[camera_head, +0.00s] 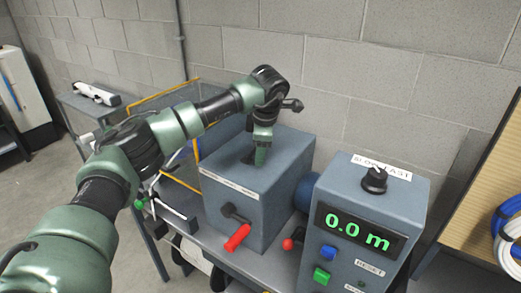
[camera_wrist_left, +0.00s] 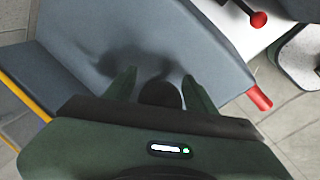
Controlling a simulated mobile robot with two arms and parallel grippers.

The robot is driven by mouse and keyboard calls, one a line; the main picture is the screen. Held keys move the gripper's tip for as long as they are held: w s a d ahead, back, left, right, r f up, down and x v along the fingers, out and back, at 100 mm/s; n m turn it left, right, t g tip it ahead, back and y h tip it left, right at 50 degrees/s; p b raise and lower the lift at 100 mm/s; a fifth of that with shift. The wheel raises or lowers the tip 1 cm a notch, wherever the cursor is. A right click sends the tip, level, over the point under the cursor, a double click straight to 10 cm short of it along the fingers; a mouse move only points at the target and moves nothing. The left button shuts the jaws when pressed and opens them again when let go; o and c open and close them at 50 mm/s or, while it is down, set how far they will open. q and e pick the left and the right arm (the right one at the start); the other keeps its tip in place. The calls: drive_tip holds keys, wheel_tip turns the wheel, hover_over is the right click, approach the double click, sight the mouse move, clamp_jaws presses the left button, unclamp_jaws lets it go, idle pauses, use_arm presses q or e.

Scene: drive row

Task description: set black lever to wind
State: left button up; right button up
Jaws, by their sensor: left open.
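The grey drive box (camera_head: 236,213) stands on the bench, with a white label strip (camera_head: 228,182) along its upper front edge; its words are too small to read. My left gripper (camera_head: 261,157) points down at the top of this box. In the left wrist view, a black rounded knob (camera_wrist_left: 160,94), apparently the black lever's end, shows between the fingers of my open left gripper (camera_wrist_left: 160,82). I cannot tell whether the fingers touch it. In the head view the gripper hides most of it, and its setting is unclear. My right gripper is out of view.
A red-handled crank (camera_head: 238,235) sticks out of the box front, and a red ball knob (camera_head: 288,244) is beside it. The control box (camera_head: 340,245) at right reads 0.0 m and has a black dial (camera_head: 374,179). A block wall (camera_head: 340,60) stands close behind.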

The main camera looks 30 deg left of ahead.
use_arm(q)
drive_tip(key=b+v, duration=0.2)
drive_tip(key=v, duration=0.5)
drive_tip(key=shift+d+r, duration=0.1)
drive_tip(key=shift+r, duration=0.2)
